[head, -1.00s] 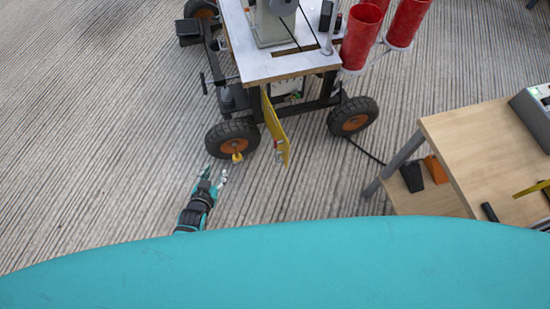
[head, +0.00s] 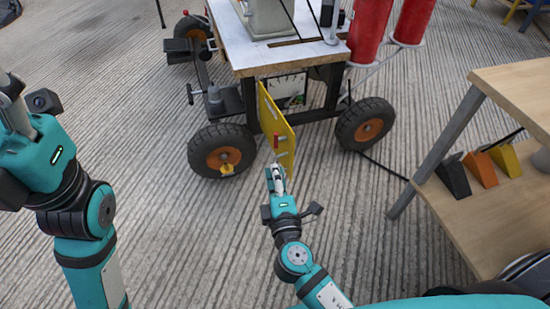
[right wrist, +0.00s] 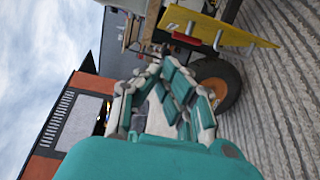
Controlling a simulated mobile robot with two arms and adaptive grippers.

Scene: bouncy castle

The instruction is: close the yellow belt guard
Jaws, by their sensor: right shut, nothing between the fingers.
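The yellow belt guard (head: 270,115) is a flat panel standing out at an angle from the front of the wheeled cart, open. A red part and light fittings show on its face. In the right wrist view the guard (right wrist: 205,27) is at the top, beyond the fingers. My right gripper (head: 276,172) is shut and empty, just below the guard's lower end in the head view; I cannot tell whether they touch. It also shows in the right wrist view (right wrist: 158,75). My left gripper (head: 12,105) is partly cut off at the left edge; its fingers are unclear.
The cart has a white-topped table (head: 290,55) and black tyres with orange hubs (head: 222,158). Red cylinders (head: 371,30) stand at its right. A wooden table (head: 515,85) with a lower shelf is at the right. A cable crosses the floor. Floor left of the cart is clear.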

